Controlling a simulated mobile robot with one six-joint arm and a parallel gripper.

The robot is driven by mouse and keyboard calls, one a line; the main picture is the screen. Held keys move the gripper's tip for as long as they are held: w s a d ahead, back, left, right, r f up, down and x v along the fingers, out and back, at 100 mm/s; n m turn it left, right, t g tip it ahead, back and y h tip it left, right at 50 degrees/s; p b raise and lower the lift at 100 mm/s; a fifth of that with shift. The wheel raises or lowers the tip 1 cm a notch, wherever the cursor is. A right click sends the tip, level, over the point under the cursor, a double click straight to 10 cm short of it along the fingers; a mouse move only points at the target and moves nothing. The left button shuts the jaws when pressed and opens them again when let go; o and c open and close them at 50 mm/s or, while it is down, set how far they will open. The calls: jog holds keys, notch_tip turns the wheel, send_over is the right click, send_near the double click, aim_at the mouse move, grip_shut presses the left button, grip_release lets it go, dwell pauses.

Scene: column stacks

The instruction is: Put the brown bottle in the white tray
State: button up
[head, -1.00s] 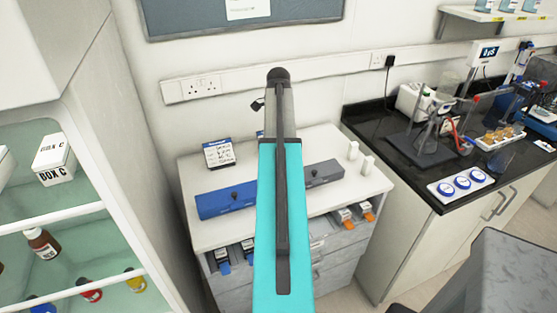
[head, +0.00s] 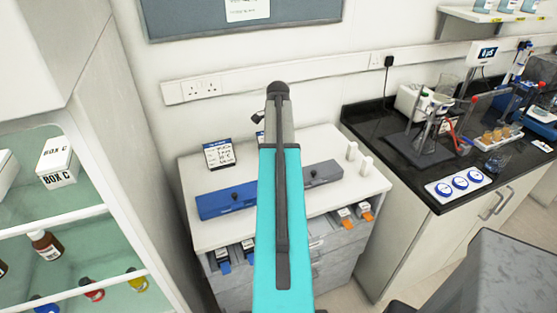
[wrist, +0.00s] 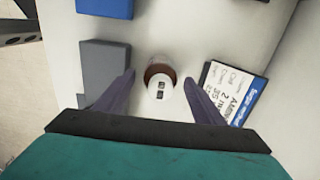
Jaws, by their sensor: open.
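A bottle with a white cap and a brown body (wrist: 157,80) stands upright on the white cabinet top in the wrist view. My gripper (wrist: 159,84) is open, with one dark finger on each side of this bottle; contact is not clear. In the head view my arm hides this bottle and the gripper. Another brown bottle (head: 45,244), with a white label, stands on the left shelf. A white tray-like holder (head: 459,186) with several blue round things lies on the black bench at the right; whether it is the task's tray I cannot tell.
A blue box (head: 228,200) and a grey box (head: 323,173) lie on the cabinet top (head: 222,232). A label card (wrist: 232,95) stands right of the bottle in the wrist view. Glassware (head: 432,130) crowds the right bench.

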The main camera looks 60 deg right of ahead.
jog(key=shift+f+p, duration=0.35)
jog(key=shift+f, duration=1)
jog(key=c, duration=1.4)
jog(key=shift+o, duration=0.2)
jog(key=shift+r, duration=0.2)
jog(key=shift+r+b, duration=1.5)
jog(key=shift+r, duration=3.3)
